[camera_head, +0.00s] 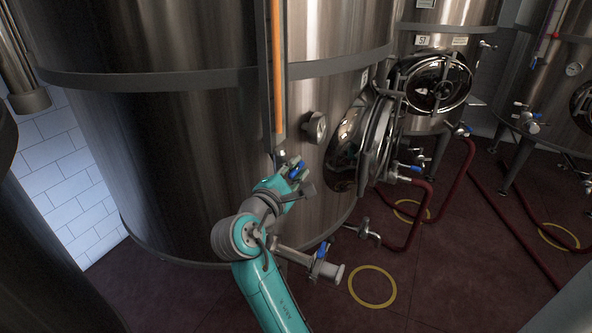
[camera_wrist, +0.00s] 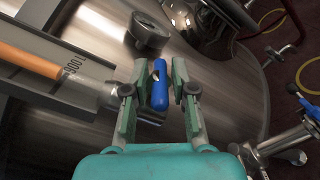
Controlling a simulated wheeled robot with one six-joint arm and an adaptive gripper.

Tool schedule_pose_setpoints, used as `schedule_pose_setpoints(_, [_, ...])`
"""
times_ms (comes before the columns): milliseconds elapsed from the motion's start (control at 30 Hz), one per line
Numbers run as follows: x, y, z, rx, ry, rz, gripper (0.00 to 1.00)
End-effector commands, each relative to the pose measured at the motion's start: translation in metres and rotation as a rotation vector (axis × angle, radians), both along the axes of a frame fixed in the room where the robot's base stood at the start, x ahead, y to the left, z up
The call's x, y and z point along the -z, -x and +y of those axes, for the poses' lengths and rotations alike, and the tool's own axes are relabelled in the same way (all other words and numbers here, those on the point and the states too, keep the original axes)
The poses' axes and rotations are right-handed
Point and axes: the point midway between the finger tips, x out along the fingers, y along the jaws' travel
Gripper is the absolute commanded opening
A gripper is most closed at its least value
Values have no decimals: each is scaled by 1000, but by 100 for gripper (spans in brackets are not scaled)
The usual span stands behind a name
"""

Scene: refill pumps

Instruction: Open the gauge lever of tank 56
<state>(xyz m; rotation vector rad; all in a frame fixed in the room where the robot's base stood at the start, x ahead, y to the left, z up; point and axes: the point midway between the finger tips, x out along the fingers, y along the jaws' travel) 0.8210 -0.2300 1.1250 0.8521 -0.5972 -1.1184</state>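The large steel tank (camera_head: 190,130) fills the left and middle of the head view; its number cannot be read. An orange-filled level gauge (camera_head: 278,75) runs down its front and also shows at the left of the wrist view (camera_wrist: 30,60). The blue gauge lever (camera_wrist: 160,86) is at the gauge's lower end. My gripper (camera_wrist: 158,80) is open, with one finger on each side of the lever and small gaps visible. In the head view my gripper (camera_head: 296,178) is at the gauge's foot and partly hides the lever and its valve.
A round dial (camera_head: 316,127) sits right of the gauge, and an open manhole door (camera_head: 375,140) stands farther right. Below is an outlet pipe with a blue-handled valve (camera_head: 321,252). Red hoses (camera_head: 421,215) and yellow rings (camera_head: 372,286) are on the floor. Another tank (camera_head: 445,15) stands behind.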

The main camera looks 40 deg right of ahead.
Motion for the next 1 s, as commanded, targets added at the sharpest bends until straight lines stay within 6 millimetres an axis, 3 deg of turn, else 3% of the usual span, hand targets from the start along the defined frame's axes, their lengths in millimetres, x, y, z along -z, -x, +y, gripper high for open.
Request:
schedule_pose_setpoints(200, [0, 0, 0, 0, 0, 0, 26])
schedule_pose_setpoints(300, [0, 0, 0, 0, 0, 0, 3])
schedule_pose_setpoints(333, [0, 0, 0, 0, 0, 0, 0])
schedule_pose_setpoints(733, [1, 0, 0, 0, 33, -11, 0])
schedule_pose_setpoints(1000, [3, 0, 0, -1, 182, -61, 0])
